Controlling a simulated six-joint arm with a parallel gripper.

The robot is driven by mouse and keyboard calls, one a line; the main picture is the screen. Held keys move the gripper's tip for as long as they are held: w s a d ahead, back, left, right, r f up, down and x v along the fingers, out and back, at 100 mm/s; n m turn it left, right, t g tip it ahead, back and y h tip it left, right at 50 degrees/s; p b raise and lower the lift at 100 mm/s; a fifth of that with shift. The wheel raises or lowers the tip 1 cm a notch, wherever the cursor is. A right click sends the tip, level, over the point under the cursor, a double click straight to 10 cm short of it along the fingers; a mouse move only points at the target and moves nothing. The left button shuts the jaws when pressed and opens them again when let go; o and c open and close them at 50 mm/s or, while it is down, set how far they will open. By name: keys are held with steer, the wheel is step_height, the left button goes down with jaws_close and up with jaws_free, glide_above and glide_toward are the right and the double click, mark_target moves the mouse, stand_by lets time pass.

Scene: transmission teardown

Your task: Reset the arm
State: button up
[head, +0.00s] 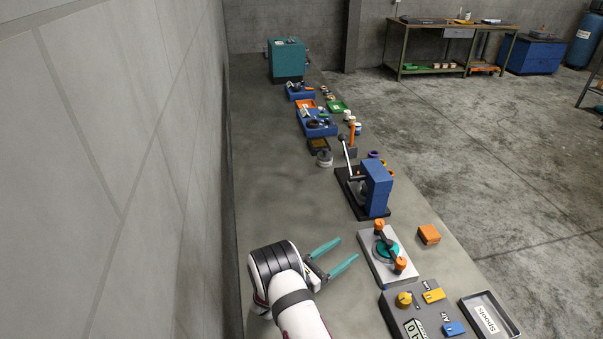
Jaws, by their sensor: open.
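My gripper (336,259) is at the lower middle of the head view, over the grey bench top. Its two teal fingers are spread apart, with nothing between them. The fingers point right, towards a light grey plate (370,262) that bears a teal disc (388,250) and orange knobs. The fingertips look apart from the plate. My white arm comes in from the bottom edge. How high the gripper is above the bench is hard to tell.
A grey wall (120,160) runs close along the left. A blue press (376,188) stands beyond the plate. An orange block (429,234), a control box (392,304) and a labelled tray (468,305) are at right. The bench's left strip (275,170) is clear.

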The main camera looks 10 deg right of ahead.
steer(key=s+d+r+m+g+y, duration=0.3)
steer(key=s+r+m+g+y, duration=0.2)
steer(key=s+r+m+g, duration=0.95)
steer(key=s+a+r+m+t+y, duration=0.1)
steer(key=s+a+m+t+y, duration=0.2)
steer(key=s+a+m+y, duration=0.3)
steer(key=s+a+r+m+t+y, duration=0.2)
steer(key=s+a+m+y, duration=0.5)
steer(key=s+a, duration=0.5)
steer(key=s+m+t, duration=0.1)
steer(key=s, duration=0.2)
steer(key=shift+s+r, duration=0.2)
steer(key=shift+s, duration=0.2)
steer(key=shift+t, duration=0.25)
